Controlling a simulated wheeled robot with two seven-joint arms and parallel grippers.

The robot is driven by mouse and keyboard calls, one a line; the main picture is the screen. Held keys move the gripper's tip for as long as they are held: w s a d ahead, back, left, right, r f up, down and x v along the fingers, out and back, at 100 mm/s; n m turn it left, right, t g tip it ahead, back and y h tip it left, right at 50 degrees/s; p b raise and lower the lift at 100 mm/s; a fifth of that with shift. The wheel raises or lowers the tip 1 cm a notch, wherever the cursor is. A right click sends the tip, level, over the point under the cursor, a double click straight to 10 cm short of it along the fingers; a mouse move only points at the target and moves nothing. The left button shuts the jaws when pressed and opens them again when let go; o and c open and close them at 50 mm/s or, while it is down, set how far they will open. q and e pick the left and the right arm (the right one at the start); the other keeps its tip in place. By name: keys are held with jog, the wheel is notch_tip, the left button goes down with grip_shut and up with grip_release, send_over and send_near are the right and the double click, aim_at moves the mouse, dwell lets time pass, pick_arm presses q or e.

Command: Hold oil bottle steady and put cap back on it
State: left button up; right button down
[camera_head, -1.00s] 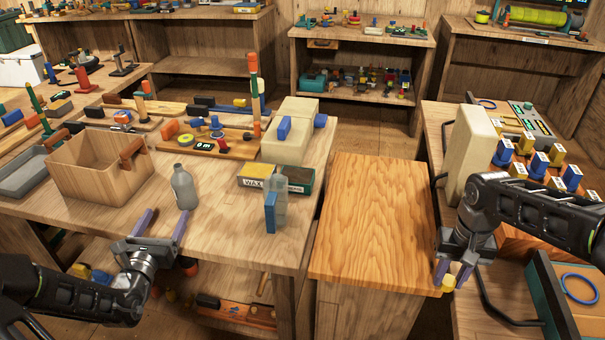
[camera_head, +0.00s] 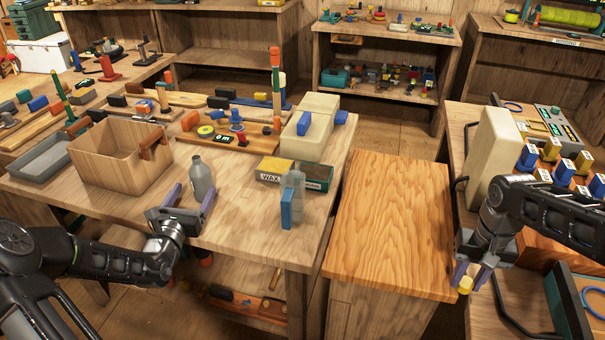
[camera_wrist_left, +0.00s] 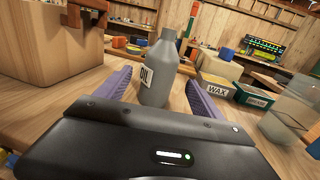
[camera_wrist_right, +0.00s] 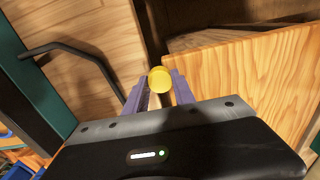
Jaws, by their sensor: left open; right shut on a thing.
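The grey oil bottle (camera_head: 201,178) stands upright and uncapped on the left workbench. In the left wrist view the bottle (camera_wrist_left: 158,75), with its OIL label, stands between the open fingers, apart from them. My left gripper (camera_head: 191,198) is open at the bench's front edge, just in front of the bottle. My right gripper (camera_head: 472,276) is shut on a yellow cap (camera_head: 465,284), in front of the right bench. In the right wrist view the cap (camera_wrist_right: 160,79) sits at the fingertips.
A wooden box (camera_head: 112,165) stands left of the bottle. A clear bottle with a blue block (camera_head: 292,200) stands to its right, near the WAX box (camera_head: 274,169). The wood-grained cabinet top (camera_head: 388,225) between the benches is bare.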

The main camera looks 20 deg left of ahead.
aim_at(201, 178)
pick_arm(q)
jog(key=shift+w+a, duration=0.15)
jog(key=shift+w, duration=0.55)
jog(key=w, duration=0.3)
jog(key=w+a, duration=0.1)
jog(key=w, duration=0.1)
jog(key=shift+f, duration=0.1)
grip_shut()
dwell(1.0)
